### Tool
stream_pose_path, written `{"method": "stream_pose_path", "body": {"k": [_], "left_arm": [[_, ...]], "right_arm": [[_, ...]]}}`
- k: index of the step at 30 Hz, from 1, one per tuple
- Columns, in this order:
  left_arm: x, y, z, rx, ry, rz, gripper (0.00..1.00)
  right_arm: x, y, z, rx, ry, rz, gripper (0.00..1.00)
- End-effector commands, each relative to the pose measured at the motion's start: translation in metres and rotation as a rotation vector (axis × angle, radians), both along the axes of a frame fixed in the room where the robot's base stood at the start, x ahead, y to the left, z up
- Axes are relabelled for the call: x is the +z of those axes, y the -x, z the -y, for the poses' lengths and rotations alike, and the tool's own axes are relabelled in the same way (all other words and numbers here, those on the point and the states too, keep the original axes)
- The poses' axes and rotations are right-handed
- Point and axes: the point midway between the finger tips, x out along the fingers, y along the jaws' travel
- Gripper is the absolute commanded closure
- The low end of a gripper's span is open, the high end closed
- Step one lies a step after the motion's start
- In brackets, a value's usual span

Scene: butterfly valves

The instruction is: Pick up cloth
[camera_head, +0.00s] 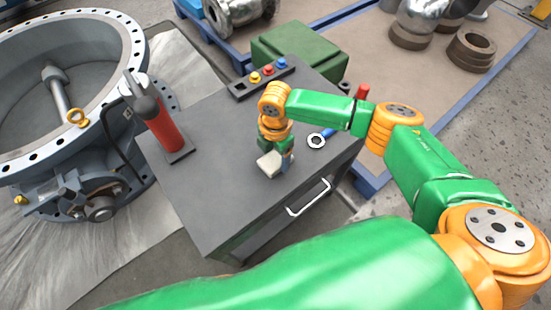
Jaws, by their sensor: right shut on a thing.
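The cloth (269,164) is a small, pale, folded piece at the grey tabletop, near the middle of the camera_head view. My right gripper (276,166) points down over the tabletop at the end of the green and orange arm. It is shut on the cloth. The wrist and jaws hide part of the cloth, and I cannot tell whether it still touches the top. My left gripper is not in view.
The grey cabinet (215,190) has a white handle (308,197) in front. A large valve (95,185) stands left.

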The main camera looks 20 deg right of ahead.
Motion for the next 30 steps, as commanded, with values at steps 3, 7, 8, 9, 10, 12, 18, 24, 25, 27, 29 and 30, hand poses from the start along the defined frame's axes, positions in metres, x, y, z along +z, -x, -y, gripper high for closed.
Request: {"method": "stream_pose_path", "body": {"k": [3,7,8,9,10,12,18,24,25,27,29,30], "left_arm": [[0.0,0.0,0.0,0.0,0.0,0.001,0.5],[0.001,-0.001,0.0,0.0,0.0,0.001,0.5],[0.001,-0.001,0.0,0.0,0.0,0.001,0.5],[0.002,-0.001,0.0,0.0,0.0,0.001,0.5],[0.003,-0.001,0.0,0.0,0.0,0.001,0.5],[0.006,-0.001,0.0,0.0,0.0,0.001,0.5],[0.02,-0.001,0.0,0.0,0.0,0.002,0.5],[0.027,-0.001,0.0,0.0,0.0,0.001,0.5],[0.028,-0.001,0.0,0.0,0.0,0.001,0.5],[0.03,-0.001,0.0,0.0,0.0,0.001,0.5],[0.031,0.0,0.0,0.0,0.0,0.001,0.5],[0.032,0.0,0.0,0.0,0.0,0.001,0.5]], "right_arm": [[0.0,0.0,0.0,0.0,0.0,0.001,0.8],[0.003,0.0,0.0,0.0,0.0,0.001,0.8],[0.005,0.0,0.0,0.0,0.0,0.001,0.8],[0.009,-0.001,0.0,-0.001,-0.002,0.001,0.8],[0.013,-0.001,0.0,-0.001,-0.002,0.002,0.8],[0.026,-0.001,0.0,0.0,-0.002,0.005,0.8],[0.074,0.031,-0.007,0.006,-0.003,0.004,0.8],[0.11,0.087,-0.02,0.007,-0.002,0.002,0.8],[0.113,0.095,-0.021,0.008,-0.001,0.002,0.8],[0.12,0.111,-0.025,0.006,0.0,0.001,0.8],[0.125,0.121,-0.027,0.005,0.0,0.001,0.8],[0.127,0.127,-0.028,0.004,-0.001,0.0,0.8]]}}
